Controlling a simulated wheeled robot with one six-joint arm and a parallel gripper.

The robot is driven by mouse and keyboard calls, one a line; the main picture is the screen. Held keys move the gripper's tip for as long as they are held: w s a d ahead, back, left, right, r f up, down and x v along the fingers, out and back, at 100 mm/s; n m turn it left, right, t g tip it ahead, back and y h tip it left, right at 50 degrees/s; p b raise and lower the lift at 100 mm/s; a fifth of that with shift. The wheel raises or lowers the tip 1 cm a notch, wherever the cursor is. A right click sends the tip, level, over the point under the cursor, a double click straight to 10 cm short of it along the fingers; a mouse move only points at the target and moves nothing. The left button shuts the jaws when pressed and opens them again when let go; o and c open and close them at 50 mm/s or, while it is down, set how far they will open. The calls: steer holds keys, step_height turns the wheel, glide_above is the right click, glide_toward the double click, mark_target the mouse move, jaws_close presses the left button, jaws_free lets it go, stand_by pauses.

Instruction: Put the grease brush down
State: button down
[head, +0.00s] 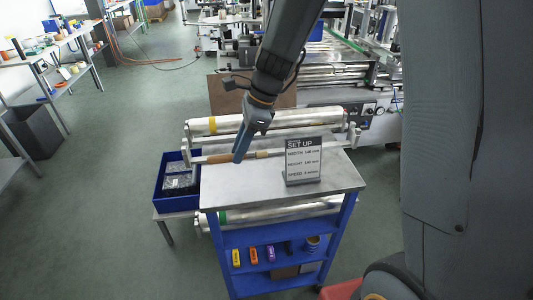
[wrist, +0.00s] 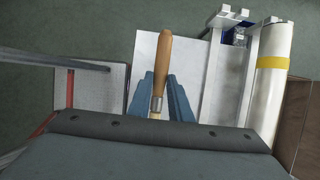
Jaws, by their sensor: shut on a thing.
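My gripper (head: 240,156) reaches down over the grey top of a blue cart (head: 225,190). It is shut on the grease brush (head: 218,158), which has a wooden handle and lies crosswise between the fingers. In the wrist view the brush (wrist: 164,65) shows its handle pointing up the picture, with a metal ferrule between the two blue-grey fingers (wrist: 162,100). The bristle end is mostly hidden by my gripper body. I cannot tell whether the brush touches the cart top.
A "SET UP" sign (head: 303,162) stands on the cart top at right. A blue bin (head: 175,190) is at the left, and metal rollers (head: 262,121) lie behind. The cart's front and left top is bare. Its lower shelf holds several small coloured items (head: 270,253).

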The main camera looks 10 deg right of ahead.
step_height(320, 180, down, 10)
steer(key=shift+r+p, duration=0.1)
steer(key=shift+p, duration=0.45)
steer(key=c, duration=1.6)
jaws_free()
